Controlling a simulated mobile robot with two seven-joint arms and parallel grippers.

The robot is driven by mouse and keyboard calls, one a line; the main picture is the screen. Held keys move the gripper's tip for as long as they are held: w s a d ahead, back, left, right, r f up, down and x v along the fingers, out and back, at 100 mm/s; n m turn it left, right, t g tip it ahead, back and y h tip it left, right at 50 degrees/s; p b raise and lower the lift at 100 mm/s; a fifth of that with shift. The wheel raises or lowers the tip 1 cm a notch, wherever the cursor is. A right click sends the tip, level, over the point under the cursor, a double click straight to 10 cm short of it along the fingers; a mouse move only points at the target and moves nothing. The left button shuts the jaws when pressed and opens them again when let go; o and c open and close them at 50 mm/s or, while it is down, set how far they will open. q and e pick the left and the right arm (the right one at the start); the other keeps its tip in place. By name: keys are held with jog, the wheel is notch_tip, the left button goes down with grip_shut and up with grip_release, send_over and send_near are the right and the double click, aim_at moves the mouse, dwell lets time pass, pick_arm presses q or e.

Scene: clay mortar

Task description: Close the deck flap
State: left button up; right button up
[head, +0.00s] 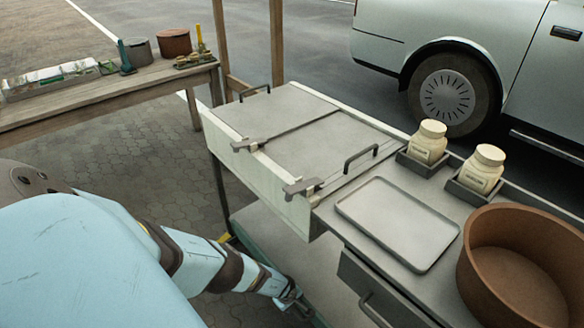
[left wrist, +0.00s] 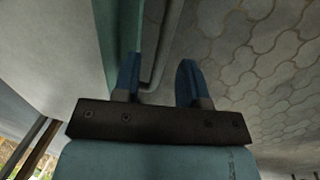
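A wheeled-cart-like grey workbench (head: 328,232) stands at centre. Its left part carries two flat grey panels (head: 325,145), each with a dark handle (head: 361,158) at its outer end. A pale board (head: 255,180) hangs down along the near edge of these panels. Two grey brackets (head: 302,187) sit on that edge. I cannot tell for sure which piece is the deck flap. My left gripper (head: 294,304) is low in front of the bench, below the pale board. In the left wrist view its blue fingers (left wrist: 160,78) are apart with nothing between them. My right gripper is out of view.
A grey tray (head: 397,222), two cream jars (head: 428,142) in holders and a brown pot (head: 525,270) stand on the bench's right part. A drawer (head: 375,290) lies below. A wooden table (head: 105,92) stands back left, a car (head: 480,60) back right.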

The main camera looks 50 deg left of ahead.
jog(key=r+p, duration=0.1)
jog(key=p, duration=0.1)
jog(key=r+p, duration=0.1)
jog(key=p, duration=0.2)
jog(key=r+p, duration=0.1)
jog(key=p, duration=0.2)
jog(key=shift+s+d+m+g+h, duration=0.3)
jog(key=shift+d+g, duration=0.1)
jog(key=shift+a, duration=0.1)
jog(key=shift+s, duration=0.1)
